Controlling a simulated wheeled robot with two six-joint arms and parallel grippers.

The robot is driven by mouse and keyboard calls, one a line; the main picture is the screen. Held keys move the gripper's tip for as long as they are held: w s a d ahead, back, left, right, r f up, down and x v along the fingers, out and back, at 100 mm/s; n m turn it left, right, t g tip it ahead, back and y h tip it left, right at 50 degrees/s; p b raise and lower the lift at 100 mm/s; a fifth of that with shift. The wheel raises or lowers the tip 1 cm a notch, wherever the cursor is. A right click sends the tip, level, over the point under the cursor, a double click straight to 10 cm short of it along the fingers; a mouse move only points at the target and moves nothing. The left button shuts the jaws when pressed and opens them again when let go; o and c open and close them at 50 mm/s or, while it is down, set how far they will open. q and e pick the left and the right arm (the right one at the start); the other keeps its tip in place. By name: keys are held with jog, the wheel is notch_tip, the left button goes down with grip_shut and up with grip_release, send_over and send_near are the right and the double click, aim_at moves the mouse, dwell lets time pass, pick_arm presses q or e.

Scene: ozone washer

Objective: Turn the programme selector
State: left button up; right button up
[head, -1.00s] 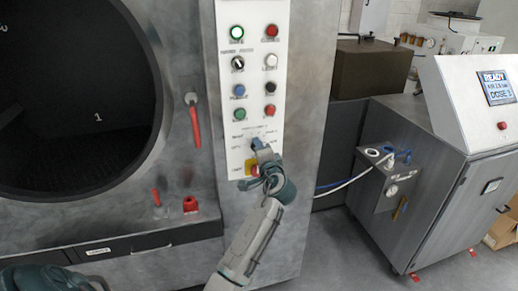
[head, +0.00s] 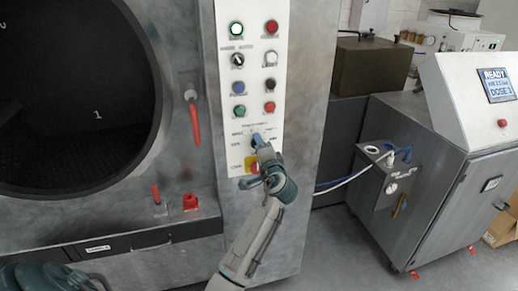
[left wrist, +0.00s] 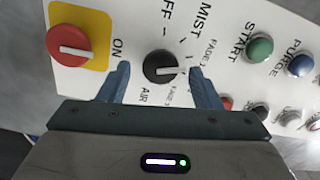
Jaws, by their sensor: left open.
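The programme selector (left wrist: 165,67) is a black round knob with a white pointer line, on the white control panel (left wrist: 225,25). My left gripper (left wrist: 159,72) is open, with one blue finger on each side of the knob and visible gaps between. In the head view my left gripper (head: 260,146) is at the lower part of the panel and mostly hides the selector. My right gripper is not in view.
A red rotary switch on a yellow plate (left wrist: 90,18) is close beside the left finger. Green START (left wrist: 260,47) and blue PURGE (left wrist: 300,65) buttons are to the right. The washer's round opening (head: 75,100) and a red handle (head: 194,122) are left of the panel.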

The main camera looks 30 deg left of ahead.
pick_arm(q)
jog(key=b+v, duration=0.4)
jog(key=v, duration=0.6)
